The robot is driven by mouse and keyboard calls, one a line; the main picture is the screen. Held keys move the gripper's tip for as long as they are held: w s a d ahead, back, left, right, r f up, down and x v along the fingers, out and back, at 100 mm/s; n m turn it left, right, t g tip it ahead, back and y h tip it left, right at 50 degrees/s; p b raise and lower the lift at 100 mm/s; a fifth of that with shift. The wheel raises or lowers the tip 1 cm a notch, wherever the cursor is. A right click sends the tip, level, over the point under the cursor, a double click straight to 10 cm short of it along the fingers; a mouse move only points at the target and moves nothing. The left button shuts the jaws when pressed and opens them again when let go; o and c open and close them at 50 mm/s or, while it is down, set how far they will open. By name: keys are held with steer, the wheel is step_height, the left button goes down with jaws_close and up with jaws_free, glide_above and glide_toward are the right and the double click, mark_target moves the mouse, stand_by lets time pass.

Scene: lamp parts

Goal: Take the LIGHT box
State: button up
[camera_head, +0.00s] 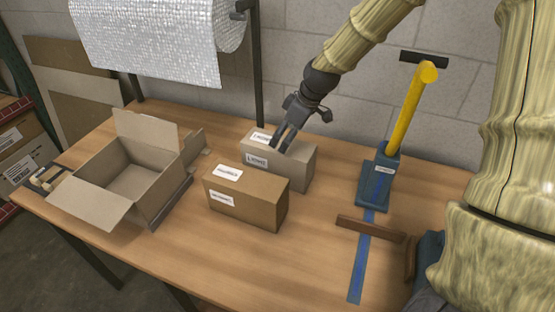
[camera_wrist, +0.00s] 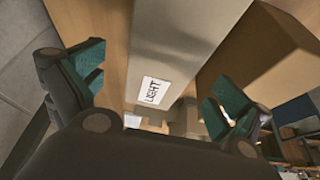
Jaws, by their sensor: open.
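The LIGHT box (camera_head: 295,165) is a closed grey-brown carton standing on the table, behind and right of a browner carton. In the wrist view the LIGHT box (camera_wrist: 172,45) lies between my fingers, and its white label reads LIGHT. My gripper (camera_head: 281,141) is open over the top of the box. In the wrist view my gripper (camera_wrist: 150,88) has one finger on each side of the box, with visible gaps. I cannot tell how far down the fingers reach.
A browner closed carton (camera_head: 250,202) stands close in front of the LIGHT box. An open empty carton (camera_head: 88,208) is at the left. A blue stand with a yellow handle (camera_head: 408,110) is at the right, beside a blue tape strip (camera_head: 358,272). A bubble-wrap roll (camera_head: 150,40) hangs behind.

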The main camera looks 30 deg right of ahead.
mark_target(280, 144)
steer(key=shift+p+x, duration=0.95)
steer(key=shift+x, duration=2.15)
steer(key=shift+s+a, duration=0.1)
steer(key=shift+a, duration=0.05)
steer(key=shift+c, duration=0.2)
steer(key=c, duration=1.7)
steer(key=shift+r, duration=0.2)
